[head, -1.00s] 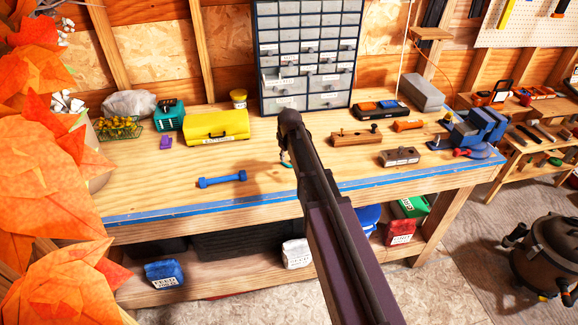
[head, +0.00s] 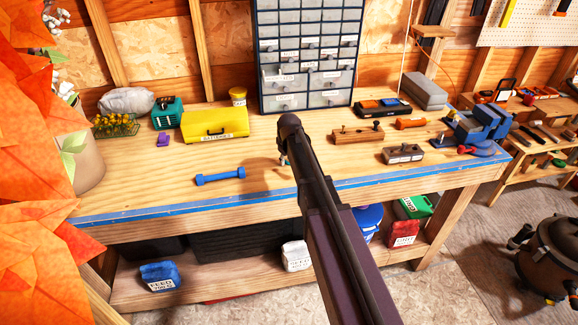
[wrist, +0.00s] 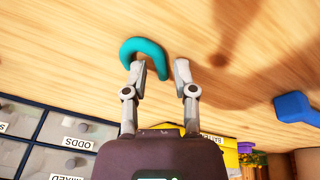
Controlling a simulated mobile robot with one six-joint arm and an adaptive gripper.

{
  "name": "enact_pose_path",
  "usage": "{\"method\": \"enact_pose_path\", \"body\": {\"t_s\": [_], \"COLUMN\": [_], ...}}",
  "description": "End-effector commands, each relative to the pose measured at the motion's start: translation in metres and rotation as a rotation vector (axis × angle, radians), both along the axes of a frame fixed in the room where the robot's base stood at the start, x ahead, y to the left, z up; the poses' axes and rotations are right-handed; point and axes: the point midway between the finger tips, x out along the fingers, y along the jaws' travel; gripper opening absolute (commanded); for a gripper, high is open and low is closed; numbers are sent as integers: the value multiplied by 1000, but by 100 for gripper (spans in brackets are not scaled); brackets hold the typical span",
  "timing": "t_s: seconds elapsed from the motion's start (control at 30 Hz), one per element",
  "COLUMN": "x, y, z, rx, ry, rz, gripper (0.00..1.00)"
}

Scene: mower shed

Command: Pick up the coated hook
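The coated hook (wrist: 154,48) is a teal, curved piece on the wooden bench top, seen in the wrist view just beyond my fingertips. My gripper (wrist: 160,65) is open, with its two grey fingers apart. In the head view my dark arm covers most of the gripper (head: 284,160), and the hook cannot be made out there.
On the workbench (head: 130,198) stand a blue dumbbell-shaped item (head: 220,176), a yellow case (head: 215,124) and a drawer cabinet (head: 308,55). Wooden blocks (head: 358,135) and a blue vise (head: 480,125) are to the right. Orange leaves (head: 35,200) fill the left edge.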

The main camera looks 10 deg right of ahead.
Motion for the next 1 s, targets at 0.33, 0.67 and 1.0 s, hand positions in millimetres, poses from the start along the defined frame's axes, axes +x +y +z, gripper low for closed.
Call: {"method": "enact_pose_path", "body": {"t_s": [0.33, 0.67, 1.0], "x": [1, 1, 1], "y": [0, 0, 0], "z": [-2, -2, -3], "rx": [0, 0, 0], "ry": [0, 0, 0], "rz": [0, 0, 0], "gripper": [36, 36, 0]}}
